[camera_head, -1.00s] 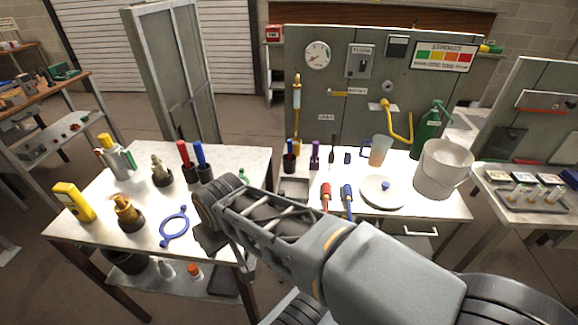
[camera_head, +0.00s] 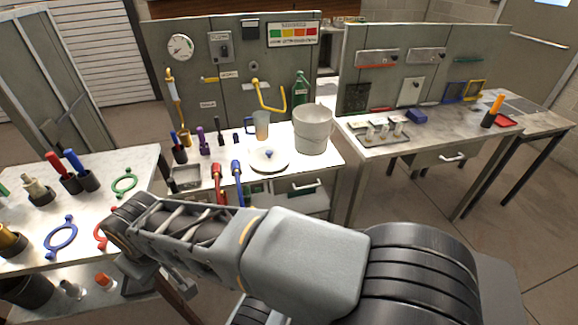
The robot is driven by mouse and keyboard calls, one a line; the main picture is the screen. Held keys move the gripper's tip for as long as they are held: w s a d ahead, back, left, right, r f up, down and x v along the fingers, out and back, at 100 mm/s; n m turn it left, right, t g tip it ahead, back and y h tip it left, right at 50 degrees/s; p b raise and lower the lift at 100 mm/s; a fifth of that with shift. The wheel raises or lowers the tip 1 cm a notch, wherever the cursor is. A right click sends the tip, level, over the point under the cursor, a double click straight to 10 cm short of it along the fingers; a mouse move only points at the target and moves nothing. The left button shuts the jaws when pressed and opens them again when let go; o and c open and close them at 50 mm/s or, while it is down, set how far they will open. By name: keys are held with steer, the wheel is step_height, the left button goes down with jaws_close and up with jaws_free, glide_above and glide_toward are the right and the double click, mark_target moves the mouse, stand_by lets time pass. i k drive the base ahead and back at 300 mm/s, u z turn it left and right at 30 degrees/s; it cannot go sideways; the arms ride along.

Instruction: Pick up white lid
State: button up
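The white lid (camera_head: 280,163) is a round flat disc with a small blue knob in its middle. It lies on the middle workbench, in front of the white bucket. My arm reaches across the front of the view toward the left, over the left table's near right edge. My gripper (camera_head: 125,225) is at the far left end of the arm, well left of the lid and apart from it. Its fingers are too hidden to tell whether they are open or shut.
A grey tray (camera_head: 186,180) is further left. The right bench holds a rack of small jars (camera_head: 384,132). Floor shows between the tables.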

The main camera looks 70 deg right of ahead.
mark_target(270, 158)
steer(key=z, duration=0.15)
steer(key=k, duration=0.25)
steer(key=u, duration=1.15)
steer(key=i, duration=0.9)
steer(key=z, duration=3.4)
steer(key=i, duration=0.5)
steer(key=k, duration=0.5)
steer(key=z, duration=1.25)
steer(key=i, duration=0.9)
steer(key=u, duration=0.15)
